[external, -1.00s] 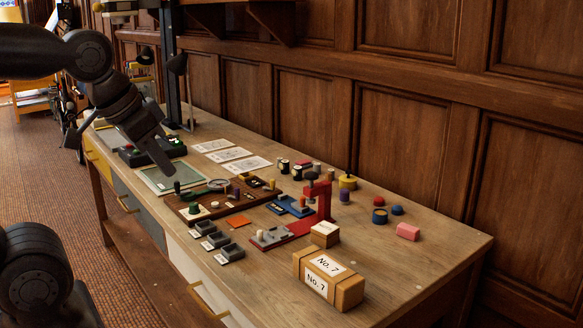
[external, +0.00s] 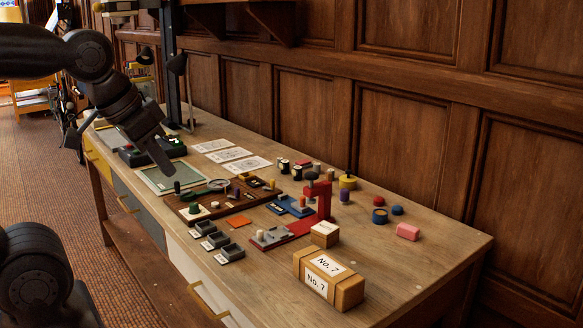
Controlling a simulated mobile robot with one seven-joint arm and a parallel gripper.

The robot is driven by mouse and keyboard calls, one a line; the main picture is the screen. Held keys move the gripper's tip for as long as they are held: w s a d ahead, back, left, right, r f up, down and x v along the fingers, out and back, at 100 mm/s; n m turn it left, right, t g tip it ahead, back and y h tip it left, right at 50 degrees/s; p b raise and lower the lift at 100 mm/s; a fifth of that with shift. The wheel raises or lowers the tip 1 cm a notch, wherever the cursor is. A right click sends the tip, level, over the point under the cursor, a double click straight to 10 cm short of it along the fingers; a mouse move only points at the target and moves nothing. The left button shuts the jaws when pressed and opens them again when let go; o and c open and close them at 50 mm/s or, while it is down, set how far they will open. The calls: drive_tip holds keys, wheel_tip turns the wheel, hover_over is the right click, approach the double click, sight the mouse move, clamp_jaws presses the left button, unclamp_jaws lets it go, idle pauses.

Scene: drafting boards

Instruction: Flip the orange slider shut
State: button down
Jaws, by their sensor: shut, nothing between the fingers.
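A green mat (external: 158,181) lies left of the board, with white sheets (external: 230,154) behind. Three grey trays (external: 218,240) stand in front. A red stand (external: 321,200), blue device (external: 291,207) and wooden boxes (external: 330,280) are to the right. The table's right end is mostly clear.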

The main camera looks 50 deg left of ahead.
drive_tip(key=w+a+r+m+g, duration=0.1)
drive_tip(key=w+a+m, duration=0.2)
drive_tip(key=w, duration=1)
drive_tip(key=w+a+m+g, duration=0.2)
drive_tip(key=w+a+m, duration=0.15)
drive_tip(key=w, duration=0.85)
drive_tip(key=w+a+f+m+h, duration=0.1)
drive_tip(key=w+a+f+m, duration=0.2)
drive_tip(key=w+a+f, duration=0.3)
drive_tip(key=w+a+f+m+h, duration=0.2)
drive_tip(key=w+a+f, duration=0.5)
drive_tip(key=w+f, duration=0.4)
drive_tip(key=shift+w+m+g, duration=0.4)
drive_tip(key=shift+w+m, duration=0.15)
drive_tip(key=shift+w, duration=0.3)
drive_tip(key=x, duration=1)
drive_tip(key=shift+d, duration=0.25)
